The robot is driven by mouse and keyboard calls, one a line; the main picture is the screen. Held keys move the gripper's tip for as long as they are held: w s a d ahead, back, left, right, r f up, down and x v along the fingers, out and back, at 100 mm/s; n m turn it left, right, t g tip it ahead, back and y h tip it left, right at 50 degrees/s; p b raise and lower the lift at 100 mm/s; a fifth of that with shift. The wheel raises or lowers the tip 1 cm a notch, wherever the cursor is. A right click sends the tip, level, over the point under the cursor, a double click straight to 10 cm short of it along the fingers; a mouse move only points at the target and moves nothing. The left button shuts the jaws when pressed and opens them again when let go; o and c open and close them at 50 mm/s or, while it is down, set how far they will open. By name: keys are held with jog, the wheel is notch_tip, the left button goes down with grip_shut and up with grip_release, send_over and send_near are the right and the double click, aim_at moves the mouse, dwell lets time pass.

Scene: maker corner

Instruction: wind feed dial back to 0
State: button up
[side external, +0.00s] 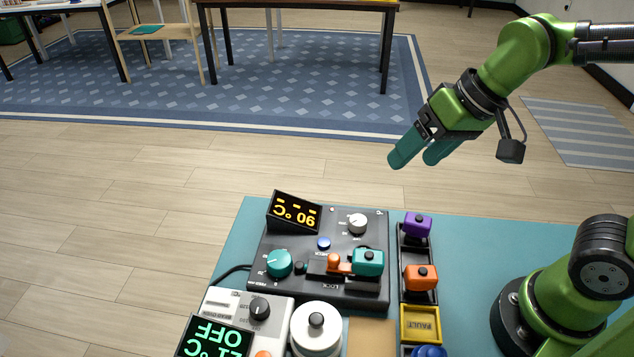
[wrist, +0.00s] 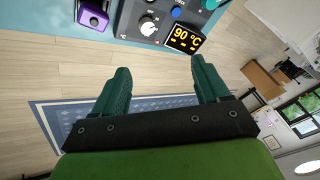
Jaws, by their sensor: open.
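A black control panel (side external: 322,290) lies on the teal bench. It has a teal dial (side external: 278,262) at its left and a white dial (side external: 356,223) at its upper right. The white dial also shows in the wrist view (wrist: 148,28). The print is too small to tell which is the feed dial or its setting. The panel's display (side external: 294,212) reads 90 °C, upside down in the side view; it is clearer in the wrist view (wrist: 184,38). My gripper (side external: 418,156) is open and empty, well above and behind the panel. Its teal fingers (wrist: 160,66) are apart.
A blue button (side external: 324,243), an orange lever (side external: 334,262) and a teal block (side external: 367,262) sit on the panel. Right of it, a black rack holds a purple block (side external: 417,225) and an orange block (side external: 420,278). A grey unit (side external: 276,312) and white round container (side external: 316,340) crowd the front.

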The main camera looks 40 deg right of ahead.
jog(key=w+a+f+n+g, duration=0.1)
jog(key=w+a+g, duration=0.2)
jog(key=w+a, duration=0.45)
jog(key=m+g+h, duration=0.2)
jog(key=h, duration=0.1)
send_over(278, 259)
notch_tip(278, 259, down, 4)
jog(key=r, duration=0.1)
jog(key=a+r+m, duration=0.1)
jog(key=m, duration=0.1)
jog(key=shift+h, duration=0.3)
jog(key=f, duration=1)
jog(key=d+f, duration=0.1)
jog(key=f, duration=0.5)
jog(key=shift+f, duration=0.1)
jog(key=c, duration=1)
jog(key=shift+c, duration=0.2)
